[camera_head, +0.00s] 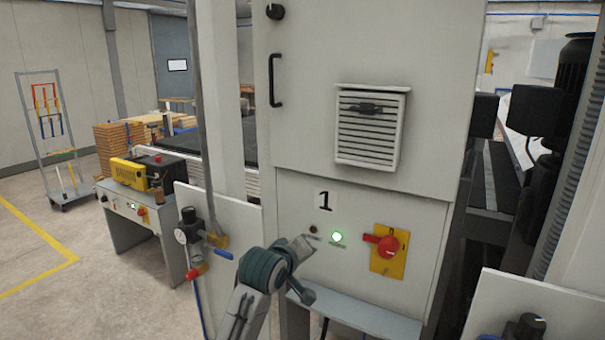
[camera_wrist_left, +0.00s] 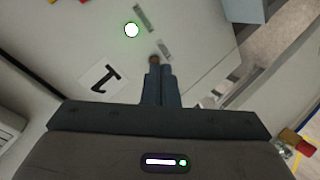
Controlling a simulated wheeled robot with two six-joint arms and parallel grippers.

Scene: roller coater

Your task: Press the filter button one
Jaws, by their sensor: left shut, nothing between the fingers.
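A grey cabinet panel (camera_head: 290,205) carries a black number 1 label (camera_head: 325,201). Below it are a small dark brownish button (camera_head: 314,230) and a lit green button or lamp (camera_head: 337,237). My left gripper (camera_head: 307,241) is shut and empty, just below and left of the dark button. In the left wrist view, the closed fingertips (camera_wrist_left: 159,68) point at the brown button (camera_wrist_left: 154,59) and partly cover it; I cannot tell whether they touch. The green light (camera_wrist_left: 131,30) and the label (camera_wrist_left: 103,78) also show there. My right gripper is not in view.
A red rotary switch (camera_head: 387,250) on a yellow plate is right of the green light. A louvred vent (camera_head: 368,128) is above. A pressure gauge with valve (camera_head: 190,236) stands left of my arm. A ledge (camera_head: 355,315) juts out below the panel.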

